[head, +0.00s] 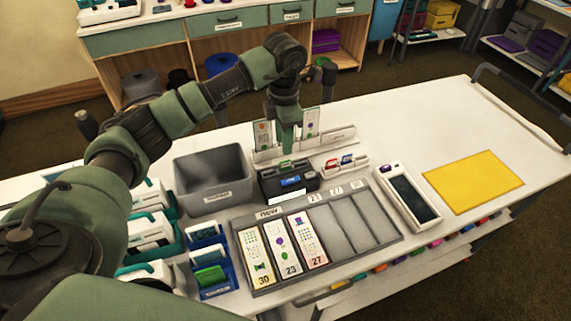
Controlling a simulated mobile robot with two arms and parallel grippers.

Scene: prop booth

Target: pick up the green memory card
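A small green piece that looks like a memory card (285,164) shows at the top of a black box (290,184) with a blue label. It is too small to tell whether it sits in a slot. My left gripper (285,149) points down just above it, and I cannot tell whether they touch or whether the fingers are open. A small white holder (345,167) with red and blue cards stands to the right. Another green item (209,277) lies in a blue tray at the lower left. My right gripper is not in view.
A grey bin (212,181) stands left of the black box. In front is a grey board (345,239) with several numbered cards. A white device with a dark screen (409,203) and a yellow mat (472,182) lie to the right. Upright cards stand behind the gripper. The table's far right is clear.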

